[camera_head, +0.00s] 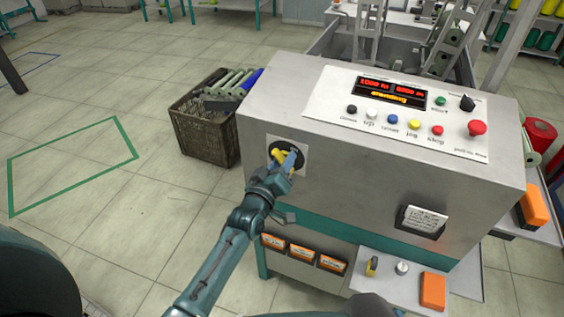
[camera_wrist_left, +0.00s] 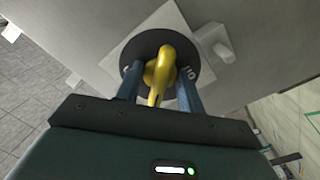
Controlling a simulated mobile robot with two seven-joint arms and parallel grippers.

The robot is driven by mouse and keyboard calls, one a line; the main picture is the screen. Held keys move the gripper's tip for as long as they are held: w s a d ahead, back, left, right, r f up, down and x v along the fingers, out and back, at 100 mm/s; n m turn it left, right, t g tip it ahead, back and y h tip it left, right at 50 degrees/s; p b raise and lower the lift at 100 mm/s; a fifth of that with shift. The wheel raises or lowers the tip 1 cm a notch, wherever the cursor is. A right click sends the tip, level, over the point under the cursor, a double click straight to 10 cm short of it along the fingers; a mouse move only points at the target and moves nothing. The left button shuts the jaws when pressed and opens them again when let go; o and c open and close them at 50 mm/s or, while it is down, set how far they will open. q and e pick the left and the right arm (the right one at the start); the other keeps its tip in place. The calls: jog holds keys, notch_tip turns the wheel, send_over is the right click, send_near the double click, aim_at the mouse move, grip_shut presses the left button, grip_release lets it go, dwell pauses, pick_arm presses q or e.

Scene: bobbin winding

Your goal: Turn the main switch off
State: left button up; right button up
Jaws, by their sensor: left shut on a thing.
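The main switch is a yellow rotary handle (camera_wrist_left: 159,72) on a black round disc (camera_wrist_left: 198,74) with a pale square plate on the machine's front panel. In the head view the switch plate (camera_head: 301,146) is at the left of the front, partly hidden by my gripper. My left gripper (camera_head: 286,160) is at the switch. In the left wrist view its two blue fingers (camera_wrist_left: 159,88) stand either side of the yellow handle and are shut on it. A label that seems to read "ON" shows on the disc beside the right finger. My right gripper is not in view.
The grey machine cabinet (camera_head: 345,185) carries a sloped panel with a red display (camera_head: 390,93), several coloured buttons and a red stop knob (camera_head: 477,128). A dark crate (camera_head: 205,138) of rolls stands left of it. The floor further left is clear, with a green marked outline (camera_head: 72,155).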

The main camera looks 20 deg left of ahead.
pick_arm(q)
jog(key=n, duration=0.2)
jog(key=shift+n, duration=0.7)
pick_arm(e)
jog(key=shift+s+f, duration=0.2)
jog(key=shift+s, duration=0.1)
pick_arm(q)
jog(key=n, duration=0.3)
jog(key=shift+f+n, duration=0.1)
jog(key=shift+n, duration=0.3)
jog(key=o, duration=1.6)
jog(key=shift+c, duration=0.2)
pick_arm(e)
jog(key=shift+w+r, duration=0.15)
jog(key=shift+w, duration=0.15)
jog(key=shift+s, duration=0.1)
